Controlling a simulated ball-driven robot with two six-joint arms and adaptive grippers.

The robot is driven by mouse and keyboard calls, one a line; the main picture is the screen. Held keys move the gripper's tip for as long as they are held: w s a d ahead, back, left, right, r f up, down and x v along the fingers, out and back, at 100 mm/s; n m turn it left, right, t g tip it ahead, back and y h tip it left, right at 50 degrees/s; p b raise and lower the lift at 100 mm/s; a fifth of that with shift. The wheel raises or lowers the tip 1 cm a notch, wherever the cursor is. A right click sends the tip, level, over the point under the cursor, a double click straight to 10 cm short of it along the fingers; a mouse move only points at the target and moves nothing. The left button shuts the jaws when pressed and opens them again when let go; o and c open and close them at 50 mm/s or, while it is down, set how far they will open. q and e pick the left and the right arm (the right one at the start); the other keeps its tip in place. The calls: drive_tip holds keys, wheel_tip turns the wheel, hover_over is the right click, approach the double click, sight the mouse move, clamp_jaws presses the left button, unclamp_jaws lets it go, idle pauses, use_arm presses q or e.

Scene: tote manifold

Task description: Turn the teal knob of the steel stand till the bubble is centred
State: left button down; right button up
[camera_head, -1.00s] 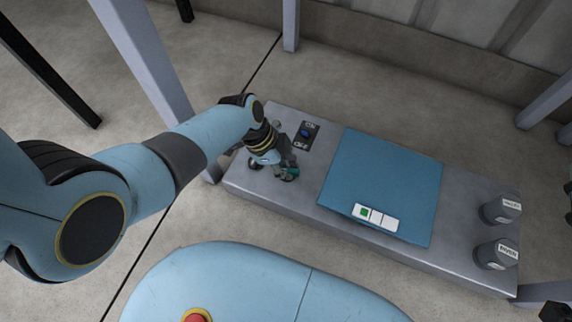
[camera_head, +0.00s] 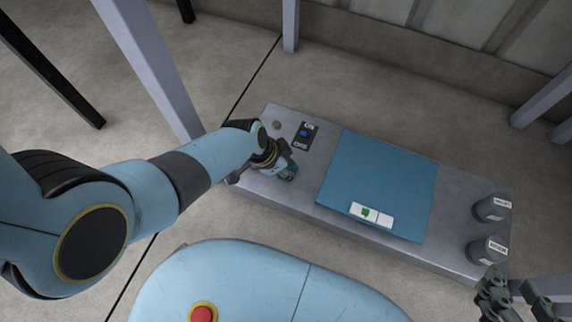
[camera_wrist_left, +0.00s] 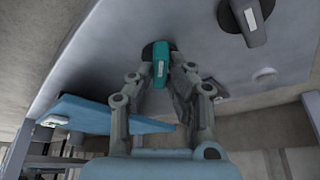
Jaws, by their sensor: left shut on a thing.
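The teal knob (camera_wrist_left: 161,66) sits on a dark round base on the steel stand (camera_head: 455,205). My left gripper (camera_wrist_left: 163,75) is shut on it, one finger on each side; in the head view this gripper (camera_head: 287,172) hides most of the knob. A white level strip (camera_head: 385,218) with a green mark (camera_head: 367,213) lies at the near edge of the blue plate. The green mark is left of the strip's middle; the bubble itself is too small to make out. My right gripper (camera_head: 514,283) is at the lower right, empty, its fingers apart.
A dark switch plate with a blue button (camera_head: 304,133) is behind my left gripper. Two grey labelled cylinders (camera_head: 490,208) stand at the stand's right end. The blue plate (camera_head: 380,175) is otherwise clear. Grey posts (camera_head: 290,25) rise around the stand.

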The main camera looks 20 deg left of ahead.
idle(0.4)
use_arm(q)
drive_tip(key=c, duration=1.3)
unclamp_jaws()
drive_tip(key=v, duration=1.2)
drive_tip(key=shift+d, duration=0.15)
